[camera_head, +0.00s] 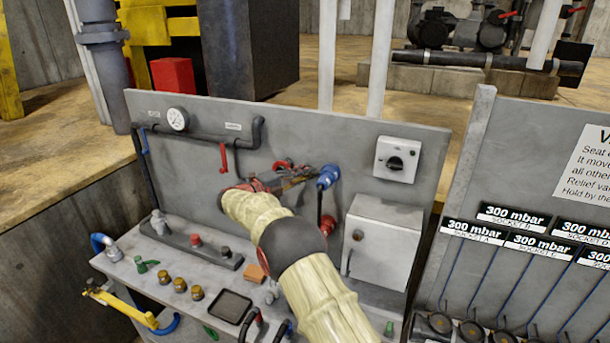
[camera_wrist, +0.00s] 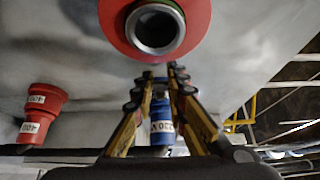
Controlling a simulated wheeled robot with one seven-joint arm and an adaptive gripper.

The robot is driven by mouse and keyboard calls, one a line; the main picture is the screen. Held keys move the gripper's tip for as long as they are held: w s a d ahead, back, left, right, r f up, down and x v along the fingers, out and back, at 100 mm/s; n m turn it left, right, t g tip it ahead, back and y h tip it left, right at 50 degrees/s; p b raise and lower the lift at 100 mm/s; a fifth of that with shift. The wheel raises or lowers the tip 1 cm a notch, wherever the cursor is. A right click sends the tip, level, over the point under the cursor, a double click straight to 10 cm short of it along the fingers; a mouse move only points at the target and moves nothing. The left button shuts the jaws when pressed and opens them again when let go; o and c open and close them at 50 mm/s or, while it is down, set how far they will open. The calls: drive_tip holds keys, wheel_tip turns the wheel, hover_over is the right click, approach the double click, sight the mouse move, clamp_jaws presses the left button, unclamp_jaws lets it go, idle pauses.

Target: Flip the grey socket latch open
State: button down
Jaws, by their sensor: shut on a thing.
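A blue socket (camera_head: 328,177) with a grey tip sits on the upright grey panel, just right of my gripper (camera_head: 300,177). My gripper reaches to the panel there, its fingers close together. In the wrist view the fingertips (camera_wrist: 162,76) converge, and a blue socket body with a white label (camera_wrist: 162,128) shows between the fingers. The fingers are shut on a small part at the socket. It appears to be the grey socket latch, but the fingertips hide it and its angle cannot be told.
A red ring with a metal pipe mouth (camera_wrist: 155,27) is close to the fingertips. A grey box (camera_head: 382,245) and a rotary switch (camera_head: 396,160) are on the panel's right. Several fittings crowd the bench below.

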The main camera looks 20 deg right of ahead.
drive_tip(key=c, duration=1.8)
unclamp_jaws()
drive_tip(key=shift+o, duration=0.2)
drive_tip(key=v, duration=1.2)
drive_tip(key=shift+f, duration=0.15)
